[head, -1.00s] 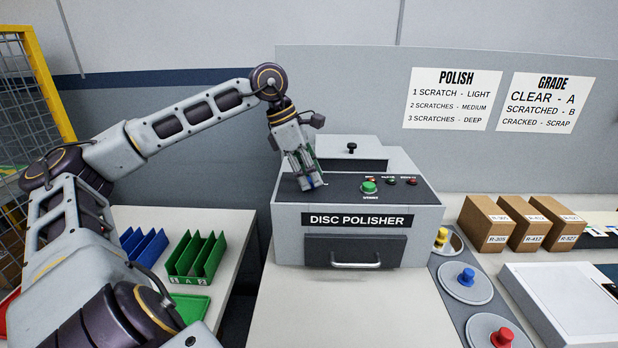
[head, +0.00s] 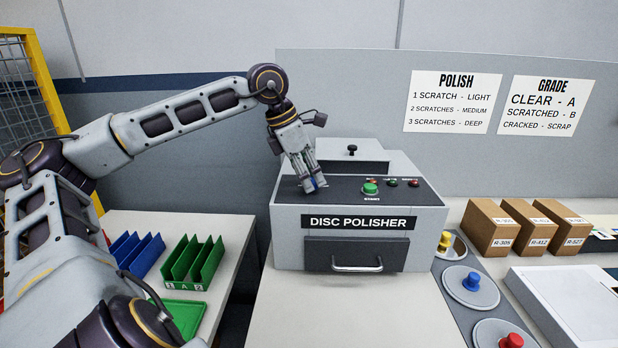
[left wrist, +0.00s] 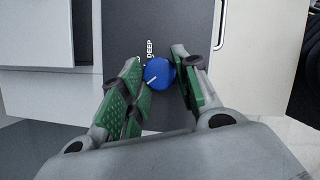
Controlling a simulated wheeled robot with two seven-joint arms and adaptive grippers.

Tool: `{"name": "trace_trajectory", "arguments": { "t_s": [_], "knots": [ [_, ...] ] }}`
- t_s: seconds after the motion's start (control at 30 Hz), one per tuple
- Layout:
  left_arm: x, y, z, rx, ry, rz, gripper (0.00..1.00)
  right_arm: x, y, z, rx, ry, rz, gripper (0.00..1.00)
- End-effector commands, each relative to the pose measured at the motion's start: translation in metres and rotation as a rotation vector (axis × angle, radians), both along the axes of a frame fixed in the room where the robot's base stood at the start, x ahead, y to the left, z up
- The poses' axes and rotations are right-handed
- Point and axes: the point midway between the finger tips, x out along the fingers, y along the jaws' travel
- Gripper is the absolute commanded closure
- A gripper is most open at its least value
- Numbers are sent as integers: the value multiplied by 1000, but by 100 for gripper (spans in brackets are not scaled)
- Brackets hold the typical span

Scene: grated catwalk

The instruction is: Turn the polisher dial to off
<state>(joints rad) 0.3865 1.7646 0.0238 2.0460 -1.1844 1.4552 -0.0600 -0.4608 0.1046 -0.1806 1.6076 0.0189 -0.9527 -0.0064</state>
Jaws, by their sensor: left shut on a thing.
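The disc polisher (head: 425,222) is a grey box with a dark sloped top panel and a front drawer. Its dial (left wrist: 158,73) is a round blue knob with a white pointer line, seen in the left wrist view beside the printed word DEEP. The pointer lies slanted, not toward that word. My left gripper (head: 315,188) reaches down onto the left part of the panel. In the left wrist view its green-padded fingers (left wrist: 161,82) are shut on the dial from both sides. The head view mostly hides the dial behind the fingers. My right gripper is not in view.
A green start button (head: 370,188) and small indicator lights sit right of the dial. A black knob (head: 352,149) stands on the polisher's rear part. Blue and green racks (head: 193,265) stand at left, several cardboard boxes (head: 533,227) at right. The counter before the polisher is clear.

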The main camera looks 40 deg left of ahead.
Motion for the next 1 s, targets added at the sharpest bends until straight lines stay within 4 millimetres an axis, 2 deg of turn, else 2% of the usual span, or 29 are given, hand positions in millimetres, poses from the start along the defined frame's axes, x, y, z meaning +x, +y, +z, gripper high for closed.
{"name": "trace_trajectory", "arguments": {
  "t_s": [0.5,1.0],
  "knots": [
    [0,-2,1,2,-5,280,92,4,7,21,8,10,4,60],
    [0,-2,2,-1,-5,354,92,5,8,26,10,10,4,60]
  ]
}}
